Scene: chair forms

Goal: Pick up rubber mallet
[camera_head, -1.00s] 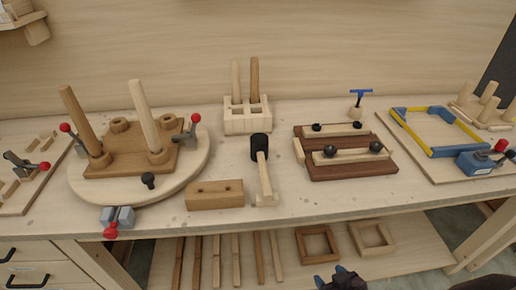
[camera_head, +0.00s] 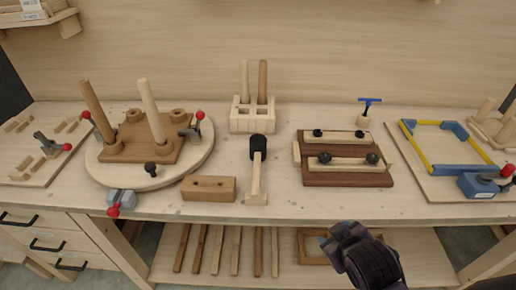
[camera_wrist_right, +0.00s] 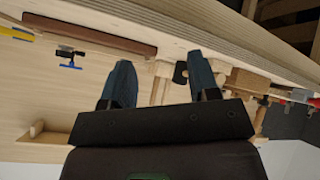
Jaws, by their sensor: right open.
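The rubber mallet has a black head (camera_head: 258,148) and a pale wooden handle (camera_head: 256,177). It is on the workbench near the middle, head toward the back and handle toward the front edge. The handle's front end meets a small pale wooden block (camera_head: 256,198). In the right wrist view a dark shape that looks like the mallet head (camera_wrist_right: 181,73) shows between my fingers, some distance beyond them. My right gripper (camera_head: 338,237) is in front of the bench edge, right of the mallet, open and empty; its blue fingers (camera_wrist_right: 161,84) are apart. My left gripper is not in view.
A brown block (camera_head: 208,188) lies just left of the mallet. A clamped dark board (camera_head: 345,179) lies to its right, and a slotted holder with two dowels (camera_head: 252,119) stands behind. A lower shelf (camera_head: 400,252) runs beneath the bench.

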